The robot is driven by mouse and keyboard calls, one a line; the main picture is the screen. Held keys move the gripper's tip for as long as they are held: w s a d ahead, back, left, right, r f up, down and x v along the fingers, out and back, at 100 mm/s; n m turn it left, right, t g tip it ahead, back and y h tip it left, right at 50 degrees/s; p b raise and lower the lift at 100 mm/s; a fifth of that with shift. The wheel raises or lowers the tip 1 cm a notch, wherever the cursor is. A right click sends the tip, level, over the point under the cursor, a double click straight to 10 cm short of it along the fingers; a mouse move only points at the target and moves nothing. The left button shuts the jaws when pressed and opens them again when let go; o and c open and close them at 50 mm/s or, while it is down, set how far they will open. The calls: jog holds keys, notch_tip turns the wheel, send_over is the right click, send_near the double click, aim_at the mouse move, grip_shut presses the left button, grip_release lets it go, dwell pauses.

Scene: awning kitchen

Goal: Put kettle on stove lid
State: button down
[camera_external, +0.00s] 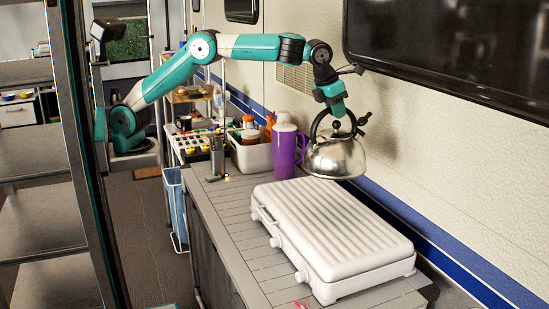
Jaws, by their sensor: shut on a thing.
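A shiny metal kettle (334,158) with a black handle and spout hangs in the air above the back left part of the white ribbed stove lid (331,225). My gripper (335,117) is over the top of the kettle and shut on its handle. The kettle looks close to upright. Its bottom appears apart from the lid, but the exact gap is hard to judge. The lid is closed on the stove, which has knobs along its left front side. The fingertips are partly hidden by the dark handle.
A purple jug (284,152) stands on the counter (224,195) just left of the kettle. Behind it is a white bin (249,157) with bottles, and a holder with utensils (217,157). The wall and a dark window (460,45) bound the right side.

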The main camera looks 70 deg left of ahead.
notch_tip(320, 180, down, 17)
jog(key=p, duration=0.3)
jog(key=shift+p, duration=0.3)
jog(key=shift+f, duration=0.2)
jog(key=c, duration=1.1)
grip_release()
jog(key=shift+o, duration=0.2)
